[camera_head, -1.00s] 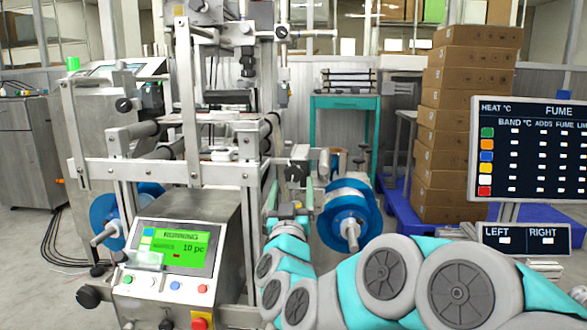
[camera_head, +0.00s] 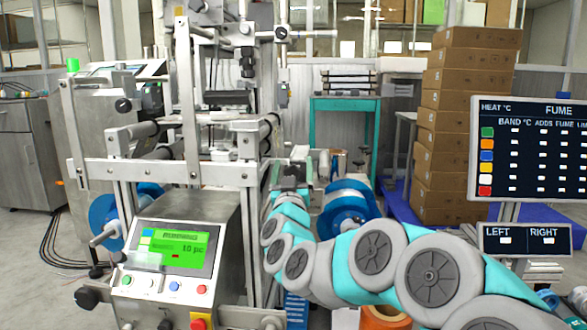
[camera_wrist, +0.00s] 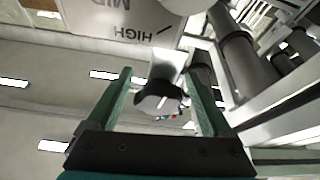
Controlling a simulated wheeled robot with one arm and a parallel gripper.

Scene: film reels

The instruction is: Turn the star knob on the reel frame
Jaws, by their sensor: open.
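The star knob (camera_wrist: 160,98) is a dark, lobed knob in the wrist view. It sits between the two green fingers of my gripper (camera_wrist: 158,76), on a pale metal stem or bracket. The fingers stand apart, with a visible gap on each side of the knob. In the head view my gripper (camera_head: 293,166) is at the right end of the reel frame's crossbar (camera_head: 150,172), and the knob there is mostly hidden by it. The reel frame also shows in the wrist view (camera_wrist: 275,105) on the right.
A panel marked MID and HIGH (camera_wrist: 118,18) is above the knob in the wrist view. A blue reel (camera_head: 345,205) is right of my gripper, partly behind my arm. A control box (camera_head: 165,262) stands front left. Stacked boxes (camera_head: 465,120) stand at the back right.

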